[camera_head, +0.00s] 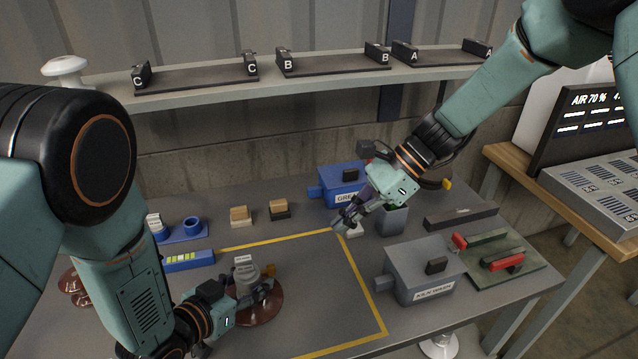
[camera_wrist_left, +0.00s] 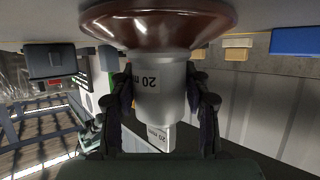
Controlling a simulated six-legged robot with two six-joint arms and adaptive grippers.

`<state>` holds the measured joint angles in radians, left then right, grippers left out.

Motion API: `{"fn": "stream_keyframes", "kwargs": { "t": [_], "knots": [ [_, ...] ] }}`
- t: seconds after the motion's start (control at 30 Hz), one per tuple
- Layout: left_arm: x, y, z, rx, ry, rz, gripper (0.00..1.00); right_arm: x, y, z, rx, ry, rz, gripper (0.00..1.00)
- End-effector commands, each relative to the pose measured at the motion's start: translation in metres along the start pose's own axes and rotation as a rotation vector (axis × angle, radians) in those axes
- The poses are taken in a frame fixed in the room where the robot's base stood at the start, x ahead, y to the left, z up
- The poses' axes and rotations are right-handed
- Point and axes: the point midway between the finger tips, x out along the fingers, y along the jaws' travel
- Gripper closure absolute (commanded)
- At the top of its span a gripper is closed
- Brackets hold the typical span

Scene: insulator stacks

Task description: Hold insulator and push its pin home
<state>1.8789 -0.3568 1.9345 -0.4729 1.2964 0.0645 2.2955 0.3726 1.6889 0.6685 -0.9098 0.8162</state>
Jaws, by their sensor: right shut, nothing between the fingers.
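The insulator (camera_head: 262,308) has a glossy brown disc and a grey metal cap. It stands on the table inside the yellow-taped area. In the left wrist view the cap (camera_wrist_left: 160,90) is marked "20 mm" and the brown disc fills the top. My left gripper (camera_head: 246,288) has its fingers on either side of the cap and is shut on it. My right gripper (camera_head: 342,224) is shut and empty, low over the table at the far tape corner, apart from the insulator. I cannot make out the pin.
A blue box (camera_head: 340,182) stands behind my right gripper. A grey box (camera_head: 422,268) labelled "KILN WASH" stands to its right. A green mat (camera_head: 500,272) holds red-ended tools. A blue holder (camera_head: 186,231) and blocks lie at left. A shelf (camera_head: 200,90) with lettered racks runs behind.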

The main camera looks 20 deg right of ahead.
Motion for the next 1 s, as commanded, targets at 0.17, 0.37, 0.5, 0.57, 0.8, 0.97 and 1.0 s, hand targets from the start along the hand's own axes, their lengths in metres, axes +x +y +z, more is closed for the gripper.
{"fn": "stream_keyframes", "kwargs": {
  "t": [0.17,0.37,0.5,0.57,0.8,0.97,1.0],
  "knots": [
    [0.0,0.0,0.0,0.0,-0.002,0.0,0.37,0.0,0.0,0.0,0.0,0.0,0.0,1.0],
    [0.0,0.0,0.001,-0.001,-0.004,0.0,0.28,0.0,0.0,0.0,0.0,0.0,0.0,1.0],
    [0.0,0.0,0.002,-0.001,-0.005,0.0,0.28,0.0,0.0,0.0,0.0,0.0,0.0,1.0],
    [-0.001,0.0,0.002,-0.001,-0.005,0.0,0.28,0.0,0.0,0.0,0.0,0.0,0.0,1.0],
    [-0.026,-0.001,0.002,-0.004,-0.006,-0.002,0.28,0.0,0.0,0.0,0.0,0.0,0.0,1.0],
    [-0.059,-0.001,0.001,-0.006,-0.006,-0.005,0.28,0.0,0.0,0.0,0.0,0.0,0.0,1.0],
    [-0.068,-0.001,0.001,-0.007,-0.005,-0.004,0.28,0.0,0.0,0.0,0.0,0.0,0.0,1.0]
  ]
}}
